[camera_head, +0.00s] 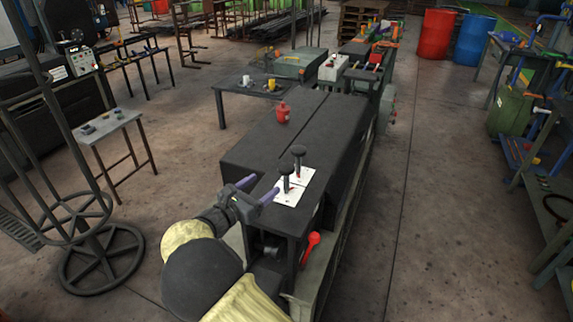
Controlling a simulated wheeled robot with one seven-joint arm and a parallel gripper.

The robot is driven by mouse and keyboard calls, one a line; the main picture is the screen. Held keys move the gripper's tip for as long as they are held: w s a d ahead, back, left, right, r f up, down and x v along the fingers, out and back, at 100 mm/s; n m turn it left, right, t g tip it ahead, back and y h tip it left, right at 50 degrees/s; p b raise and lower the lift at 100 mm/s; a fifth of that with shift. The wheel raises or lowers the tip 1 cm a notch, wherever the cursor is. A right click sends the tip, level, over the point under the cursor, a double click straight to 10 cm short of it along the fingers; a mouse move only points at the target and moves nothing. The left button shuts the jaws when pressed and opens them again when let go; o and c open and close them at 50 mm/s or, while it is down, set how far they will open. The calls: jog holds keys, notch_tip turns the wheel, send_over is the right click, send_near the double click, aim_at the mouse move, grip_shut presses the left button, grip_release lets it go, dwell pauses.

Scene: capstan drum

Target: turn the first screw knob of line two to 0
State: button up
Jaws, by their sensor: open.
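Two dark screw knobs stand upright on white plates at the near end of a long black machine. The nearer knob (286,171) is on the front plate (289,198), and the farther knob (298,151) is just behind it to the right. Any line numbers or scale marks are too small to read. My gripper (266,184) is open, with its two purple-tipped fingers spread. It is just left of the nearer knob, pointing right towards it, and nothing shows between the fingers. I cannot tell whether the near fingertip touches the plate.
The black machine (265,148) stretches back, with a red container (282,113) on top. A red lever (310,245) sticks out below the knobs. A small table (108,127) stands left and a large wheel (102,257) lies low left. Open floor (430,200) lies right.

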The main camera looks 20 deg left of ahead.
aim_at(281, 171)
jog(key=p+x, duration=0.3)
jog(key=x, duration=0.8)
jog(key=shift+w+d, duration=0.1)
jog(key=shift+w, duration=0.1)
jog(key=c, duration=1)
